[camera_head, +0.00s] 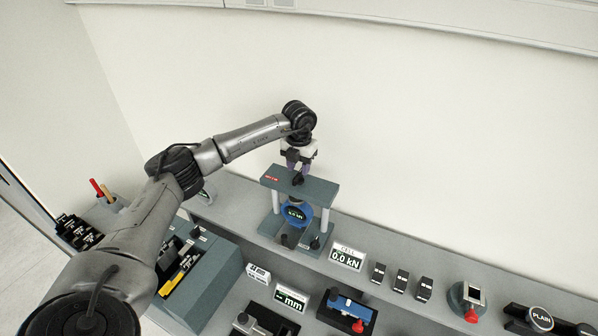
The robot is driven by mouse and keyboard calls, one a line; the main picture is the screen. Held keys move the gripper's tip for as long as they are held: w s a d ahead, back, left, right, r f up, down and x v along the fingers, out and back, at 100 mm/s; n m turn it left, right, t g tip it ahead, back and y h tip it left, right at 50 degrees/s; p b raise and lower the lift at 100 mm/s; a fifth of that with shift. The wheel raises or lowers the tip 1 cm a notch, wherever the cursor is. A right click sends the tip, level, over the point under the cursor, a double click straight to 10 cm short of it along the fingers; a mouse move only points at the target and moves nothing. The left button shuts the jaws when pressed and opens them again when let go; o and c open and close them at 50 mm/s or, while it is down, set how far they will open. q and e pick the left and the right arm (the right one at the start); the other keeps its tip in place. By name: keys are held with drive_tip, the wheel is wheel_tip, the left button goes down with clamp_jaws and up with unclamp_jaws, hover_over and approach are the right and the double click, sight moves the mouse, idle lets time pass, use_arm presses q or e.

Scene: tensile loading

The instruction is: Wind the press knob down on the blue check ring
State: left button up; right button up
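The press stands at the back of the bench, a grey-green frame (322,189) with two pale posts. The blue check ring (309,214) sits upright between the posts, below the top beam, with a dark display on its face. The black press knob (297,179) is on top of the beam. My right gripper is not in view.
A display reading 0.0 kN (347,257) stands right of the press, beside several small black blocks (401,281). A blue device with a red knob (349,310) is in front.

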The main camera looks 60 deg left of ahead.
sight(299, 173)
use_arm(q)
drive_tip(key=shift+f, duration=1.55)
clamp_jaws()
